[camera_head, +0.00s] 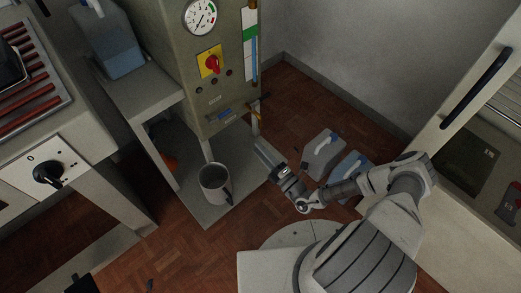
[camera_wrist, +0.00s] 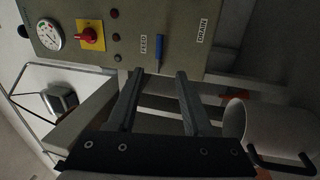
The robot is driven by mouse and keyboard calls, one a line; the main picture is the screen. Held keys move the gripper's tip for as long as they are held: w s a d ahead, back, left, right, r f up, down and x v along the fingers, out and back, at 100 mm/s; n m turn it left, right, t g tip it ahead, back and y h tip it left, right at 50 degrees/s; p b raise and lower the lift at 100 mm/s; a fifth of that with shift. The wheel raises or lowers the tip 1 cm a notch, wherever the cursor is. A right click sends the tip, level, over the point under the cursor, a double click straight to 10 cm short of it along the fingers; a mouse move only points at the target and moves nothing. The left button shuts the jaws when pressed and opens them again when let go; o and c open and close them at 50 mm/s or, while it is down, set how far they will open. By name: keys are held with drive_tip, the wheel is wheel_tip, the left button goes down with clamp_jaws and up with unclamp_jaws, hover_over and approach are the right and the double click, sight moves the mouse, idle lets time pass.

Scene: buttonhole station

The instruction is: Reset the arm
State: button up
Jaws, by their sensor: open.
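My gripper (camera_head: 266,152) is in the middle of the head view, at the end of my arm, which reaches up and left from the lower right. It is in front of the grey-green machine cabinet (camera_head: 189,75), near the cabinet's lower front edge. In the wrist view my gripper (camera_wrist: 159,76) shows two dark parallel fingers spread apart, with nothing held between them. The cabinet panel (camera_wrist: 130,50) lies beyond the fingertips, and a blue handle (camera_wrist: 158,53) by the FEED label shows between them.
A pale cylindrical mug (camera_head: 214,183) with a dark handle stands on the low shelf (camera_head: 190,205), left of my gripper; it is close in the wrist view (camera_wrist: 275,130). Grey and blue jugs (camera_head: 322,155) stand on the floor behind my arm. An open white cabinet (camera_head: 455,140) is at right.

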idle(0.4)
drive_tip(key=s+d+r+m+g+h, duration=0.35)
drive_tip(key=s+r+m, duration=0.4)
drive_tip(key=r, duration=0.75)
drive_tip(key=s+d+r+m+g+h, duration=0.3)
drive_tip(key=s+r+m+h, duration=0.35)
drive_tip(key=r, duration=0.85)
drive_tip(key=s+d+r+m+g+h, duration=0.3)
drive_tip(key=s+r+m, duration=0.4)
drive_tip(key=r+m, duration=0.65)
wheel_tip(320, 180, up, 30)
drive_tip(key=n+g+p, duration=0.1)
drive_tip(key=n+p, duration=0.1)
drive_tip(key=p, duration=2.6)
drive_tip(key=shift+a+y, duration=0.15)
drive_tip(key=shift+y, duration=0.25)
drive_tip(key=shift+a, duration=0.1)
